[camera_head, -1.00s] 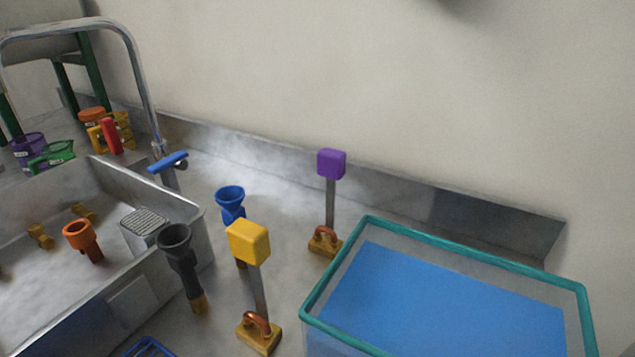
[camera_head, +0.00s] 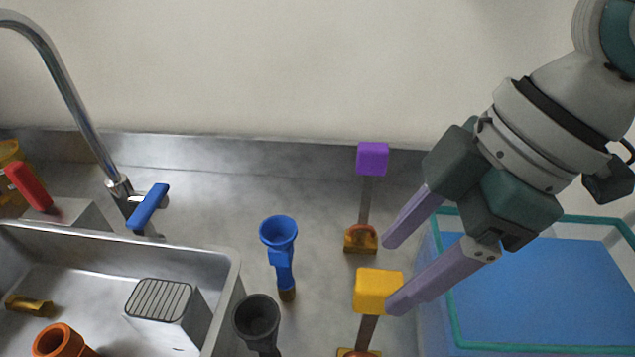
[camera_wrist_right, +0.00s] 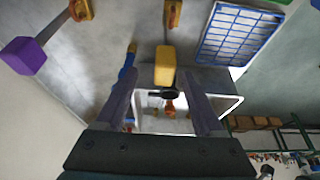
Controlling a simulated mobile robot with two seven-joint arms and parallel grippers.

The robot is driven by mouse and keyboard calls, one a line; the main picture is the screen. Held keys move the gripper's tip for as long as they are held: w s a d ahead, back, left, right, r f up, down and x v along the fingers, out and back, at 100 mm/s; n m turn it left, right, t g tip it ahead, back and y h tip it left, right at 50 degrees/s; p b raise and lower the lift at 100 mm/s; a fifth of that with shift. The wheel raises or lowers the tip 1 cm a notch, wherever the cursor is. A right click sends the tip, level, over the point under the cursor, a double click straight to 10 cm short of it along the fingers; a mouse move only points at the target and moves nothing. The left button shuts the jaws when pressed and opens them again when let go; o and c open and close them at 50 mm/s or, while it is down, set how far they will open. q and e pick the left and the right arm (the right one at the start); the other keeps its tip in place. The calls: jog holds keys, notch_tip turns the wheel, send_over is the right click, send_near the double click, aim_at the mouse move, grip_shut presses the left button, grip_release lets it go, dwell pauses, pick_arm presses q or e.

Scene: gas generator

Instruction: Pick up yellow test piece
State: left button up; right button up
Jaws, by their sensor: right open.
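The yellow test piece (camera_head: 378,291) stands upright on the counter in the head view, with a yellow block on a grey stem. Its base is cut by the lower picture edge. My right gripper (camera_head: 388,278) is open beside and above it, coming in from the upper right. One finger overlaps the yellow block's right edge in that view; I cannot tell if they touch. In the right wrist view the yellow block (camera_wrist_right: 165,66) shows ahead, between the lines of the two open fingers (camera_wrist_right: 160,88). Nothing is held. My left gripper is not in view.
A purple-topped piece (camera_head: 373,159) stands behind. A blue funnel piece (camera_head: 279,240) and a dark one (camera_head: 256,318) stand left of the yellow piece. The sink (camera_head: 232,262) with a tap is at left. A clear teal-rimmed tank of blue liquid (camera_head: 449,287) is at right.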

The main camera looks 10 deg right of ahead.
aim_at(361, 308)
jog(key=x, duration=0.2)
jog(key=shift+a+f, duration=0.1)
jog(key=shift+f, duration=0.25)
jog(key=x, duration=0.6)
jog(key=shift+s, duration=0.35)
grip_shut()
dwell(0.7)
